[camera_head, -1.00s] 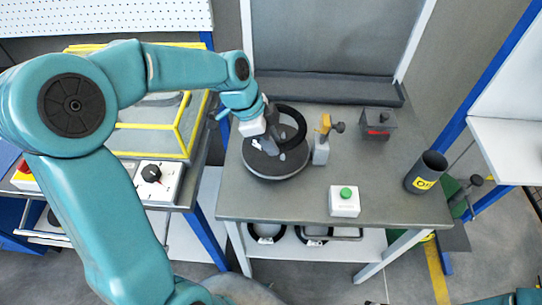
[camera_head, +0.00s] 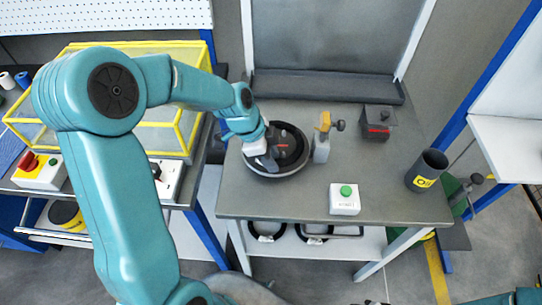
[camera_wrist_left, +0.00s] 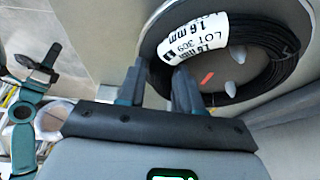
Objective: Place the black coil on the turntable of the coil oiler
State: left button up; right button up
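The black coil (camera_head: 301,144) lies on or just above the round turntable (camera_head: 287,177) of the coil oiler, close to flat. In the left wrist view the coil (camera_wrist_left: 278,72) carries a white label reading 1.6 mm and LOT 309. The turntable's grey rim (camera_wrist_left: 152,25) shows past it. My left gripper (camera_head: 267,158) is at the coil's left side. In the wrist view its two fingers (camera_wrist_left: 160,80) stand a narrow gap apart and appear closed on the coil's band; the contact is partly hidden. My right gripper is not in view.
An orange-topped post (camera_head: 322,140) stands close right of the turntable. A green-button box (camera_head: 345,199), a dark box (camera_head: 377,122) and a black cup (camera_head: 426,171) stand on the bench. The yellow-framed case (camera_head: 180,130) is at left.

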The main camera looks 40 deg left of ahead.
pick_arm(q)
jog(key=shift+r, duration=0.1)
jog(key=shift+r, duration=0.2)
jog(key=v, duration=1.1)
jog(key=shift+s+a+r, duration=0.15)
jog(key=shift+s+r, duration=0.05)
jog(key=shift+r, duration=0.1)
jog(key=shift+w, duration=0.1)
